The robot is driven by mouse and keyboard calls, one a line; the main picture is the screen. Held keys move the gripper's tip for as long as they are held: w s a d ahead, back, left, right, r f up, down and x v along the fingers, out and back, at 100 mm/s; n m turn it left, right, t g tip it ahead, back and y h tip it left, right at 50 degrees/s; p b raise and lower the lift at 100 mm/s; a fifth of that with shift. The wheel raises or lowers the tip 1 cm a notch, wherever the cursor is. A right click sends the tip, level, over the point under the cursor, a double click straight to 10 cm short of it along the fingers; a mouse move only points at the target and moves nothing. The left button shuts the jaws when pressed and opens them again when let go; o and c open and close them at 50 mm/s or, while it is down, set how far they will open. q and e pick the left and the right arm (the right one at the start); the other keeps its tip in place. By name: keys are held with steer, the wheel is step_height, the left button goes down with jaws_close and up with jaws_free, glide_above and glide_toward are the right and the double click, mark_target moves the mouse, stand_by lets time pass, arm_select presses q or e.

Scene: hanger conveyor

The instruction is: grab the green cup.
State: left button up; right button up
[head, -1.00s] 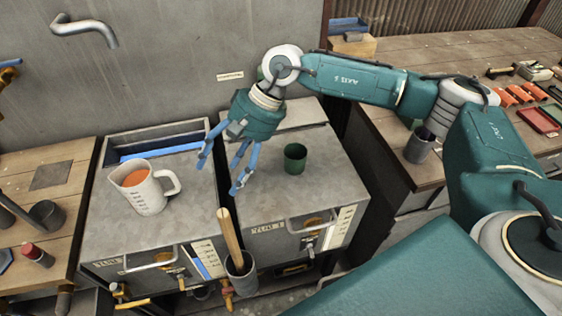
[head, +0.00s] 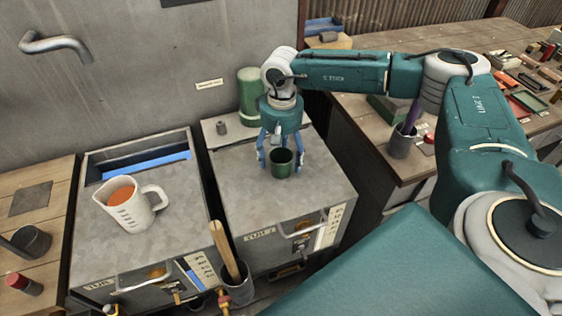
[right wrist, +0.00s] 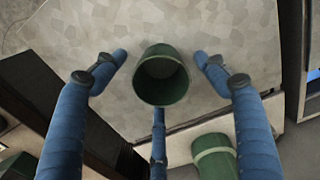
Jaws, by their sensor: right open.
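The green cup (head: 282,163) stands upright on the grey metal top of the right-hand cabinet (head: 315,195). It also shows in the right wrist view (right wrist: 161,75), with its open mouth facing the camera. My right gripper (head: 277,165) points down over the cup from behind. Its blue fingers are open and spread around the cup. In the right wrist view (right wrist: 160,75) one finger is on each side of the cup with a gap, and the third is below it in the picture; I cannot tell whether that one touches. My left gripper is not in view.
A measuring jug (head: 132,205) with orange contents stands on the left cabinet. A dark pot with a wooden handle (head: 235,280) is at the cabinets' front. The wall is close behind.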

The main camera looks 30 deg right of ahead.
steer(key=shift+f, duration=1.4)
steer(key=shift+a, duration=0.1)
steer(key=c, duration=1.4)
steer(key=shift+r, duration=0.1)
